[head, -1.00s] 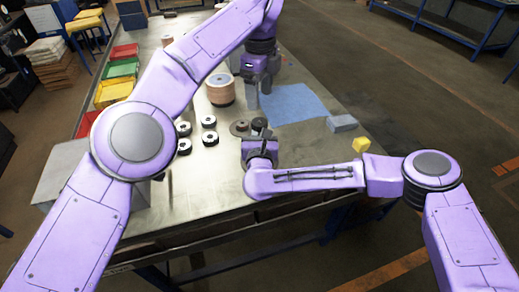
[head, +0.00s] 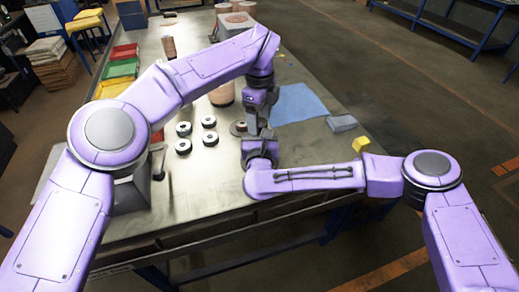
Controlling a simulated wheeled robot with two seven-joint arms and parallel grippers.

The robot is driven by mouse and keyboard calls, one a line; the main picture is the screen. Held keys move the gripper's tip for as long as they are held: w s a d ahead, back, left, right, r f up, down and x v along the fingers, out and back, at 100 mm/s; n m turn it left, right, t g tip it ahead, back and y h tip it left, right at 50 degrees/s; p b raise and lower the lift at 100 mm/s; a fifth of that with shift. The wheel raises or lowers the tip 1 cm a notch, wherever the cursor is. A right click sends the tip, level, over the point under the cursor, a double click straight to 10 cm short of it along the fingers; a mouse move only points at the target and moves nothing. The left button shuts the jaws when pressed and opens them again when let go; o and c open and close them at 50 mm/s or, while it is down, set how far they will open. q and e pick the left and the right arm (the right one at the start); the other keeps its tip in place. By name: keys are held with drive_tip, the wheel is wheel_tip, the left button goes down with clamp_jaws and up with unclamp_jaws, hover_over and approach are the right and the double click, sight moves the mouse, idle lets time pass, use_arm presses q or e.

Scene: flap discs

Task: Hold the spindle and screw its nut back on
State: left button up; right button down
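My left gripper (head: 256,122) points down from above, close over my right gripper (head: 258,147), which lies low over the table at its front middle. The two overlap in the head view, and I cannot tell whether they touch. Whether either is open or shut is too small or hidden to tell. A brownish disc (head: 238,128) lies just left of the grippers' meeting place. The spindle and its nut are hidden behind the grippers, or too small to make out.
Several black-and-white round pieces (head: 209,121) lie left of the grippers. A blue cloth (head: 299,104), a grey block (head: 342,123) and a yellow block (head: 361,144) lie to the right. Red, green and yellow bins (head: 122,68) line the left edge. A tan cylinder (head: 222,95) stands behind.

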use_arm(q)
drive_tip(key=c, duration=1)
use_arm(e)
drive_tip(key=shift+f, duration=0.2)
use_arm(q)
drive_tip(key=m, duration=2.2)
drive_tip(key=o, duration=1.2)
drive_tip(key=shift+c, duration=0.2)
drive_tip(key=shift+r, duration=2.2)
